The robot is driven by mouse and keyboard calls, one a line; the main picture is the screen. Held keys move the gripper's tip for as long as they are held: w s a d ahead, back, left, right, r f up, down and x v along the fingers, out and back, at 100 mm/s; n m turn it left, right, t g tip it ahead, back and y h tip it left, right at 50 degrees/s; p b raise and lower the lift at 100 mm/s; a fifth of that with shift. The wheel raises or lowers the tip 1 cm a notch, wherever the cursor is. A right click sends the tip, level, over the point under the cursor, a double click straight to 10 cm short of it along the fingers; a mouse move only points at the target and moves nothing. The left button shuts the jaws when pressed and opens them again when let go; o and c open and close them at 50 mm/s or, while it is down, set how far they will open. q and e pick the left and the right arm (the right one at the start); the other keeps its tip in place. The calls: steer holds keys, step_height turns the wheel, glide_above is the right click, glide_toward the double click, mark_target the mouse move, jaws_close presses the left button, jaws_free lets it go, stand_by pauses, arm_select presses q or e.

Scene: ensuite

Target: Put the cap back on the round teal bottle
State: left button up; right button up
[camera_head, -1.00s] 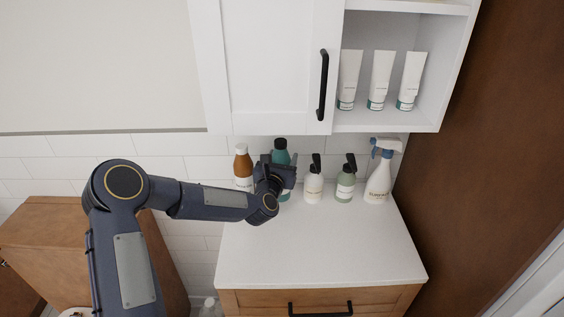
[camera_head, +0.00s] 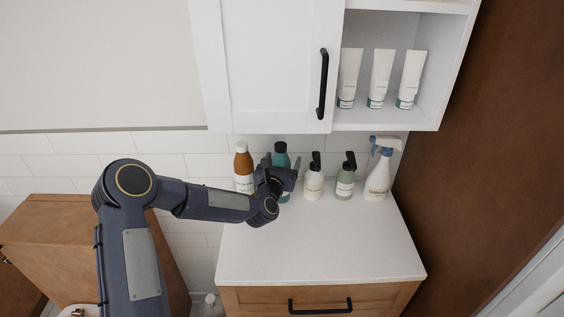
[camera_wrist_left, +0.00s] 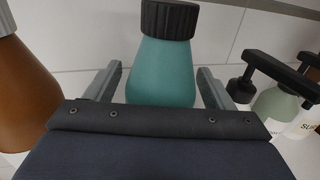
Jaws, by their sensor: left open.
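The round teal bottle (camera_head: 282,159) stands upright at the back of the white counter, partly hidden by my gripper. In the left wrist view the teal bottle (camera_wrist_left: 162,75) fills the middle. A black ribbed cap (camera_wrist_left: 169,19) sits on its top, and this dark cap (camera_head: 280,146) also shows in the head view. My left gripper (camera_head: 280,168) is open at the bottle. In the left wrist view its fingers lie one on each side of the teal body, below the cap, with visible gaps. The bottle's base is hidden there. My right gripper is not in view.
A brown bottle (camera_head: 243,165) with a pale cap stands close on the left. A white pump bottle (camera_head: 313,184), a green pump bottle (camera_head: 345,182) and a spray bottle (camera_head: 378,181) stand to the right. A white cabinet (camera_head: 265,65) hangs above. The counter's front (camera_head: 320,245) is clear.

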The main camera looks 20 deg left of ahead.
arm_select(q)
steer(key=shift+r+p, duration=0.25)
steer(key=shift+p, duration=0.05)
steer(key=s+b, duration=0.3)
steer(key=s, duration=0.9)
steer(key=shift+d, duration=0.15)
